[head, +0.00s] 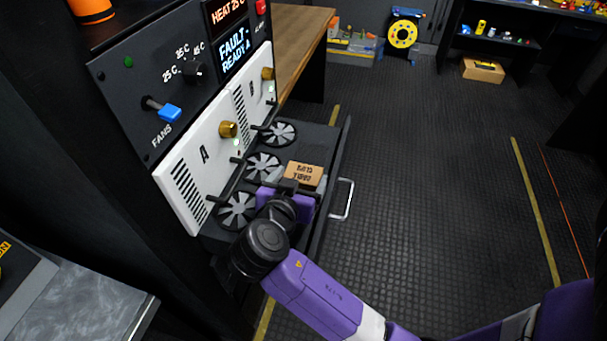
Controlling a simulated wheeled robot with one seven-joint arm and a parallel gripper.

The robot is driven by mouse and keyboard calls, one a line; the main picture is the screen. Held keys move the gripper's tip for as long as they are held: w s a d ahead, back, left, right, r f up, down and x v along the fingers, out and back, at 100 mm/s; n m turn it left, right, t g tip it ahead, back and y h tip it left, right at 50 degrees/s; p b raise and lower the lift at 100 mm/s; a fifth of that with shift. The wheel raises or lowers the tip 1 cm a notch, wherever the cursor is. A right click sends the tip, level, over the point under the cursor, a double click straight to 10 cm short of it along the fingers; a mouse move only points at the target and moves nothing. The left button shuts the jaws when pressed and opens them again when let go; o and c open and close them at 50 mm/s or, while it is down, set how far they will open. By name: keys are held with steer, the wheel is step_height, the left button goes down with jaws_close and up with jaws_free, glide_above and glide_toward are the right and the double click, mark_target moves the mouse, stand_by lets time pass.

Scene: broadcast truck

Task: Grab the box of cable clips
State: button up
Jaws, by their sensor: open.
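The box of cable clips (305,174) is a small brown cardboard box with dark printing. In the head view it sits at the open drawer or tray (335,150) that holds several fans, near the front handle. My gripper (290,186) is at the near side of the box, its dark end close to it. It is open, with nothing seen between its fingers. My purple wrist hides part of the tray and the fingertips, so I cannot tell whether they touch the box.
The rack panel (165,90) with a blue fan switch (168,113) and two white modules rises left of the tray. Several fans (262,165) line the tray's left side. A silver handle (343,199) sticks out right. Dark floor (430,180) to the right is clear.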

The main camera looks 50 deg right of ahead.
mark_target(303, 174)
steer(key=shift+x, duration=1.55)
steer(key=shift+r, duration=0.1)
steer(key=shift+c, duration=0.2)
steer(key=c, duration=1.1)
steer(key=shift+o, duration=0.2)
